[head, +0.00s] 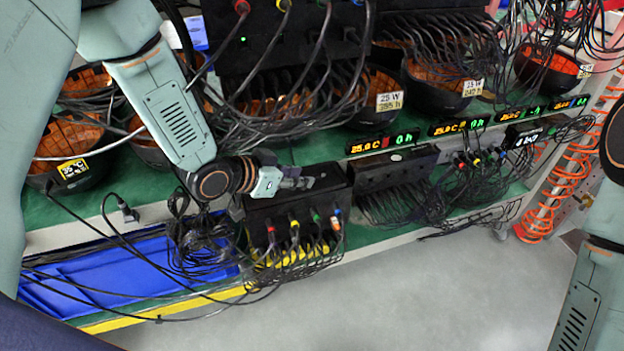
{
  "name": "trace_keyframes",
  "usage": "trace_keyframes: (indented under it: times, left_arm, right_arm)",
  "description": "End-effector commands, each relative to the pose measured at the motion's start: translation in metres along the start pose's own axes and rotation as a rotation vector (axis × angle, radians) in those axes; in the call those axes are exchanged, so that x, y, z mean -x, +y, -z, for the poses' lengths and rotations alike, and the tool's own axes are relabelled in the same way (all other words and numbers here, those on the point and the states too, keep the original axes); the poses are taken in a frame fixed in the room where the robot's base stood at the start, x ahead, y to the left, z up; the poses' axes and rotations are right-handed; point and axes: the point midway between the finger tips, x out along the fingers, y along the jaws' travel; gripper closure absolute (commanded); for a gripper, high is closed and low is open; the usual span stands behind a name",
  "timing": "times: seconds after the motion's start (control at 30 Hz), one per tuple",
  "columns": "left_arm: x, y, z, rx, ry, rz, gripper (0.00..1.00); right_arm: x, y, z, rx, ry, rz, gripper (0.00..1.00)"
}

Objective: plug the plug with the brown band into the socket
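My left gripper (298,184) is over the top of a black socket box (322,181) on the green shelf. Its fingers are small and dark here, and I cannot tell whether they are apart or hold anything. Plugs with red, yellow, green and orange-white ends sit along the front of this box; the orange-white one (335,223) is at the right end. A loose dark plug (128,213) on a cable lies farther left on the shelf. I cannot make out a brown band on any plug. My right gripper is outside the view.
Blue trays (130,275) lie below the shelf on the left, with a tangle of black cables (195,240) beside the box. Another black box (395,168) stands to the right. Black bowls (440,95) and hanging cables fill the back. The grey floor (400,300) in front is clear.

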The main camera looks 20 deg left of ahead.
Motion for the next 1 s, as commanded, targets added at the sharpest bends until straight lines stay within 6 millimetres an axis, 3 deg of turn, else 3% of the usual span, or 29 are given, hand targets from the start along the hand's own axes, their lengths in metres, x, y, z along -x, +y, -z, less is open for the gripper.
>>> trace_keyframes:
  times: [0.13,0.43,0.77,1.0]
  left_arm:
    - [-0.018,0.0,0.0,-0.003,-0.001,0.0,0.71]
    - [-0.022,0.0,0.002,0.0,0.0,0.0,0.72]
    - [-0.022,0.0,0.002,0.0,-0.001,0.0,1.0]
    - [-0.022,0.0,0.001,0.0,-0.001,0.0,1.0]
  right_arm:
    - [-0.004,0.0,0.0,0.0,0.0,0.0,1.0]
    - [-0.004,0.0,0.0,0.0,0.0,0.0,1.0]
    - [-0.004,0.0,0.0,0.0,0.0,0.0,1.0]
    - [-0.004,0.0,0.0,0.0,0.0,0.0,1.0]
